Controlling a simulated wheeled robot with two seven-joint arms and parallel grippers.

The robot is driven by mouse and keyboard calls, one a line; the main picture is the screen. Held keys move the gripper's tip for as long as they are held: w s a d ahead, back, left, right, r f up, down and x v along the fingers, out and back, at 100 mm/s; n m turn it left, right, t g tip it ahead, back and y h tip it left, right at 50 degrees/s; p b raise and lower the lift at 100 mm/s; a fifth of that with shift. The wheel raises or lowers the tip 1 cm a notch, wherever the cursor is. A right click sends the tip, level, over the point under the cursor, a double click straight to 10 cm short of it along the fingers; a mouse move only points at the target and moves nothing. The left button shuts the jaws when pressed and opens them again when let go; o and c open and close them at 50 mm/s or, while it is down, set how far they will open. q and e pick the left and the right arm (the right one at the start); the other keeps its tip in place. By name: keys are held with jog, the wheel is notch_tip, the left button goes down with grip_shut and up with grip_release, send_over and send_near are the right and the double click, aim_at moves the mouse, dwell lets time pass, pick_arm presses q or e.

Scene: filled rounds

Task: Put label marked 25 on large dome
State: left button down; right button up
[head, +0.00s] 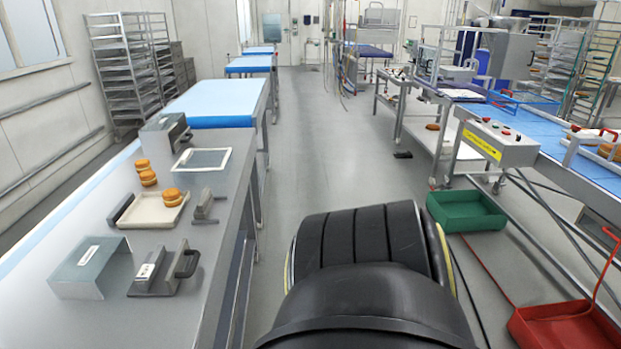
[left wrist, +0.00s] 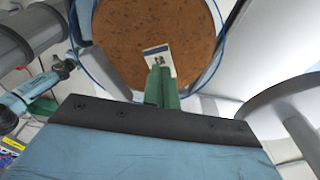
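In the left wrist view my left gripper (left wrist: 163,86) has green fingers closed together on a small white label (left wrist: 157,51) with a dark mark. The mark is too small to read as 25. The label stands at the fingertips in front of a large brown speckled round surface (left wrist: 118,30) with a blue rim; I cannot tell whether they touch. In the head view a large grey metal cover (head: 108,282) stands at the near left of the bench, with a white strip on top. I cannot tell which thing is the large dome. My right gripper is not in view.
A green bin (head: 467,212) and a red dustpan (head: 560,330) are on the floor.

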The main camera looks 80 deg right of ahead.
pick_arm(q)
jog(key=shift+f, duration=0.3)
dwell(0.8)
jog(key=shift+f+p, duration=0.15)
jog(key=shift+p, duration=0.35)
dwell(2.1)
notch_tip(320, 180, up, 6)
jog(key=p, duration=0.6)
jog(key=shift+f+p, duration=0.25)
jog(key=shift+p, duration=0.1)
jog(key=shift+r, duration=1.35)
